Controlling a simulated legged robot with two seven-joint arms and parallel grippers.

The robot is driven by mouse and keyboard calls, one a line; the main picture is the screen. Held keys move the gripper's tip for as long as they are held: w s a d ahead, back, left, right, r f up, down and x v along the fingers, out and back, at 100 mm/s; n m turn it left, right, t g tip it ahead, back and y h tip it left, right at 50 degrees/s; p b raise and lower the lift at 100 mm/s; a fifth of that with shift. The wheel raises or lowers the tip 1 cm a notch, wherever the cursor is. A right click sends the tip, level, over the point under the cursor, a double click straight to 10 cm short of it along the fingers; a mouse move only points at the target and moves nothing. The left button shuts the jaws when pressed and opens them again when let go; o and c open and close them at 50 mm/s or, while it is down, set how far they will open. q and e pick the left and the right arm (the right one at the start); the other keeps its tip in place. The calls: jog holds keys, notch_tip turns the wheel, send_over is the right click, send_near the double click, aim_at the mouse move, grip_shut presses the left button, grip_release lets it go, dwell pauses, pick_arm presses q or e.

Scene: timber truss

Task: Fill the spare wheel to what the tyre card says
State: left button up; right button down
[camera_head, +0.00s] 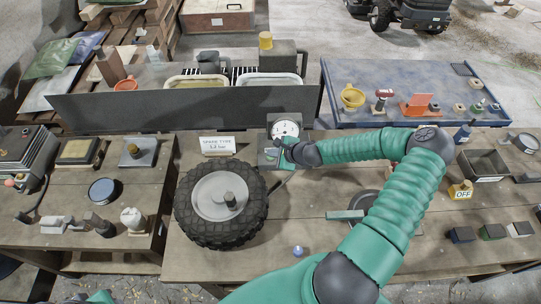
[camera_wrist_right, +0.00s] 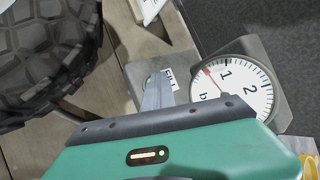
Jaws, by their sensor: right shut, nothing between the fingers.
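The spare wheel (camera_head: 222,203), a knobbly black tyre on a pale hub, lies flat on the middle bench; its tread also shows in the wrist view (camera_wrist_right: 45,60). Behind it stands the tyre card (camera_head: 217,145), headed SPARE TYRE; its figure looks like 1.2 bar, in small print. The round gauge (camera_head: 285,130) is right of the card; in the wrist view its red needle (camera_wrist_right: 211,76) points short of the 1. My right gripper (camera_head: 285,158) is shut and empty at the gauge box, its fingers over a partly hidden FILL label (camera_wrist_right: 170,79). A green piece of my left arm shows at the bottom left.
A dark hose (camera_head: 284,182) runs between wheel and gauge box. A dark upright panel (camera_head: 185,106) stands behind. A yellow OFF sign (camera_head: 461,190) and an open metal box (camera_head: 484,164) are on the right. Bare bench lies in front of the wheel.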

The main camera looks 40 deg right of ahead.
dwell(0.7)
jog(key=shift+r+p, duration=0.85)
jog(key=shift+r, duration=0.05)
notch_tip(320, 180, up, 5)
jog(key=p, duration=0.4)
